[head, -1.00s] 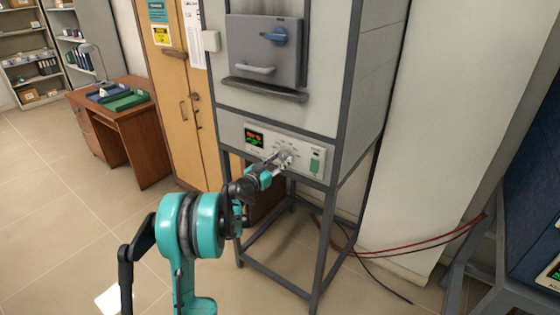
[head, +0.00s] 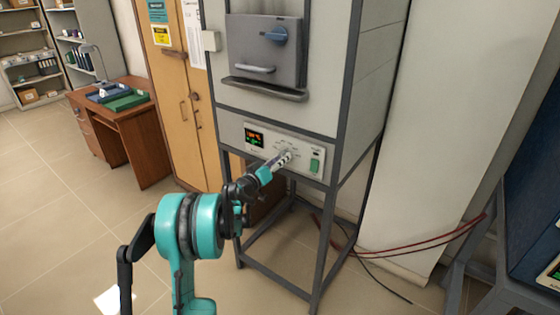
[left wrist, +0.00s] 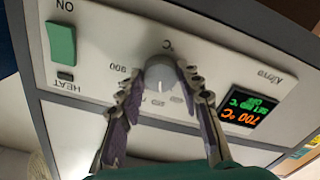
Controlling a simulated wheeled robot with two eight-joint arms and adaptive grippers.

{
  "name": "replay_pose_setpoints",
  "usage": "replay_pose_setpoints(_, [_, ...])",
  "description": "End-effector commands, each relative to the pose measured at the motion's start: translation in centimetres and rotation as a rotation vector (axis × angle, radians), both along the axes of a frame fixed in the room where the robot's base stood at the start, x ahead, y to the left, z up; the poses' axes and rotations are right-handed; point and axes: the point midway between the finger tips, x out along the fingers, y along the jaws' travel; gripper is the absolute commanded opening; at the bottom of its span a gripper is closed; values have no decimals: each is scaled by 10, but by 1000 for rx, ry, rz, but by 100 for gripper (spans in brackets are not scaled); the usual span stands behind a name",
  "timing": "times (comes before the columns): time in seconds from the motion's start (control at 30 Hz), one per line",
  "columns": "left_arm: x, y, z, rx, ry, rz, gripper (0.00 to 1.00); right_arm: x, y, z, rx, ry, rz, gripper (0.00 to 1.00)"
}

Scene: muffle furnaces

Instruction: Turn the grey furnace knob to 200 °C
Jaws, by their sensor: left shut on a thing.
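The grey furnace (head: 275,65) stands in a dark frame, with a light control panel (head: 303,165) below its door. The grey round knob (left wrist: 160,74) on that panel sits between the two fingers of my left gripper (left wrist: 160,80) in the left wrist view, which looks at the panel upside down. The left gripper (head: 283,158) is shut on the knob, and in the head view its fingers mostly hide it. The display (left wrist: 251,108) shows orange digits above or below smaller green text; I cannot read the set value surely. My right gripper is not in view.
A green switch (left wrist: 61,45) is on the same panel, apart from the fingers. The furnace door has a handle (head: 255,69) and a blue knob (head: 274,35). Red and black cables (head: 400,249) run at the right. A wooden desk (head: 120,120) stands at the left.

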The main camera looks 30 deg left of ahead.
Motion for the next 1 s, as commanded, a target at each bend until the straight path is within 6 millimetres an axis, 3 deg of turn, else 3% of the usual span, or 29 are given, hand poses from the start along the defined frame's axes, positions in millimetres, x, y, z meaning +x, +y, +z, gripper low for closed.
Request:
replay_pose_setpoints(0.6, [0, 0, 0, -578, 45, 1, 6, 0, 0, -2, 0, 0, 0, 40])
replay_pose_setpoints(1.0, [0, 1, 0, -869, 68, 1, 6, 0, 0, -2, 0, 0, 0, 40])
